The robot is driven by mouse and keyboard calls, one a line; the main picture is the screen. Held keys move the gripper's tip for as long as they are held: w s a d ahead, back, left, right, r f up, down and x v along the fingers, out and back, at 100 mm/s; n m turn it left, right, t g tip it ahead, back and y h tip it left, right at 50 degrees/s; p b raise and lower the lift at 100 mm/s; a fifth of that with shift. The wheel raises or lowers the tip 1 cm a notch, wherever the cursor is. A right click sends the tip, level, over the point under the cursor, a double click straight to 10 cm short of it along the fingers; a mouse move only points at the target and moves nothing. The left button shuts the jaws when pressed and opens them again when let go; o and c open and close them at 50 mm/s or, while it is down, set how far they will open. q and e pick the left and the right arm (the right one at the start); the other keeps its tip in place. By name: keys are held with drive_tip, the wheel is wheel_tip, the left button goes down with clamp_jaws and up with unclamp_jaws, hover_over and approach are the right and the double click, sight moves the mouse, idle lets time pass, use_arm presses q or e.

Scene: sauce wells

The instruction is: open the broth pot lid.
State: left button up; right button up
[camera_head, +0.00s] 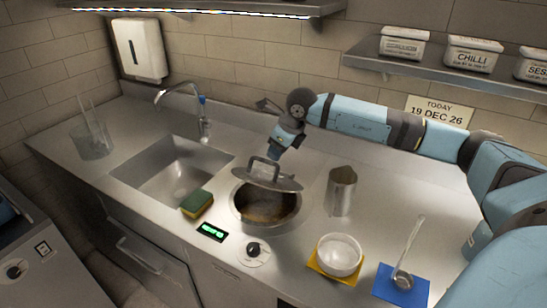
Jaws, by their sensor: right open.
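The broth pot (240,214) is a round well set into the steel counter, with brown broth showing in its front part. Its grey metal lid (285,184) sits over the back part of the opening, tilted, with an upright loop handle (256,161). I cannot tell whether the lid's back edge rests on the rim. My right gripper (277,154) points down at the lid handle from behind and above. It is open; its fingertips are small here, and whether they touch the handle is unclear. My left gripper is not in view.
A steel jug (341,190) stands right of the pot. A white bowl (338,254) on a yellow mat and a ladle (403,277) on a blue mat lie at front right. A green sponge (196,203) and sink (172,172) are left. A shelf (440,72) hangs above.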

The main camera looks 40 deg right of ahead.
drive_tip(key=shift+x, duration=2.2)
drive_tip(key=shift+c, duration=0.2)
clamp_jaws()
